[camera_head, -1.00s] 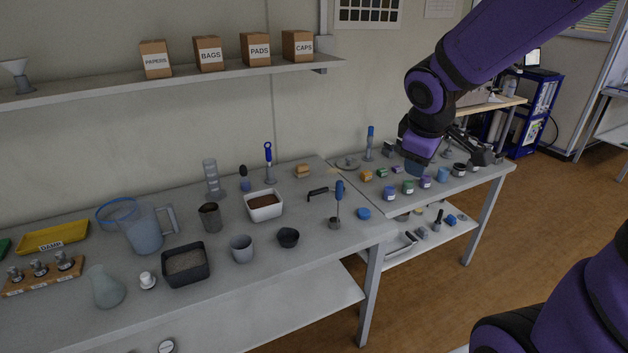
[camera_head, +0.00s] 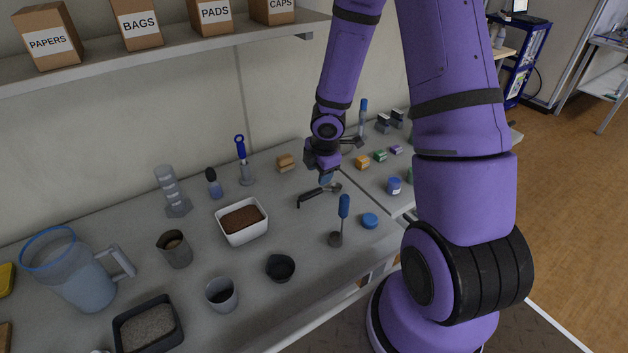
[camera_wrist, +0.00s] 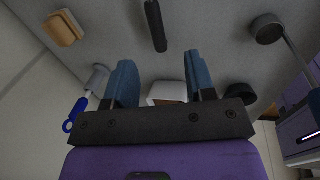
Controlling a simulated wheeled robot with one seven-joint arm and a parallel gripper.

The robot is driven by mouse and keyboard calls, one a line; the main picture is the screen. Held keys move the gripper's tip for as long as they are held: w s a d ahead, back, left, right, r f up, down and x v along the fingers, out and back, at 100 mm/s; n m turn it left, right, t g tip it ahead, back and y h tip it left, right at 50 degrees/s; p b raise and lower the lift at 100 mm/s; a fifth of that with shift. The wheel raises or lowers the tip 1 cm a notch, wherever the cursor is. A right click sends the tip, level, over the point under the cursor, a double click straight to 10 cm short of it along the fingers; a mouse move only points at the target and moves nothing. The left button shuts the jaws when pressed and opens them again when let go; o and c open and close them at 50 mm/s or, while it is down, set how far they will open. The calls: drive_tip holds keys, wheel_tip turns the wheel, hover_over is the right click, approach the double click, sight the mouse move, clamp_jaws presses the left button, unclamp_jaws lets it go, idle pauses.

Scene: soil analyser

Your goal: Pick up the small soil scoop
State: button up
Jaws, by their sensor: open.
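The small soil scoop, seemingly the dark-handled tool (camera_head: 313,197) with a grey metal end, lies flat on the bench in the head view. Its dark handle (camera_wrist: 156,28) shows at the top of the wrist view, just beyond my fingertips; its metal end is out of that frame. My gripper (camera_head: 326,179) is above the bench, close to the scoop's metal end in the head view. In the wrist view my gripper (camera_wrist: 160,66) has its two blue fingers apart, with nothing held between them.
A white tray of brown soil (camera_head: 242,235) stands left of the scoop. A blue-handled tool (camera_head: 343,208) stands upright to the right, near a blue lid (camera_head: 370,221). A black bowl (camera_head: 280,268) is in front.

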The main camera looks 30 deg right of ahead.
sight(313, 192)
drive_tip(key=shift+w+a+f, duration=0.1)
drive_tip(key=shift+w+f, duration=0.15)
drive_tip(key=shift+f, duration=0.7)
drive_tip(key=shift+w+d+f, duration=0.1)
drive_tip(key=shift+w+f, duration=0.15)
drive_tip(key=shift+f, duration=0.7)
drive_tip(key=shift+w+a+f, duration=0.1)
drive_tip(key=shift+w+f, duration=0.15)
drive_tip(key=shift+f, duration=0.7)
drive_tip(key=shift+w+a+f, duration=0.1)
drive_tip(key=shift+w+f, duration=0.15)
drive_tip(key=shift+f, duration=0.6)
drive_tip(key=shift+w+d+f, duration=0.1)
drive_tip(key=shift+w+f, duration=0.1)
drive_tip(key=shift+f, duration=0.65)
drive_tip(key=shift+w+a+f, duration=0.1)
drive_tip(key=shift+w+f, duration=0.15)
drive_tip(key=shift+f, duration=0.6)
clamp_jaws()
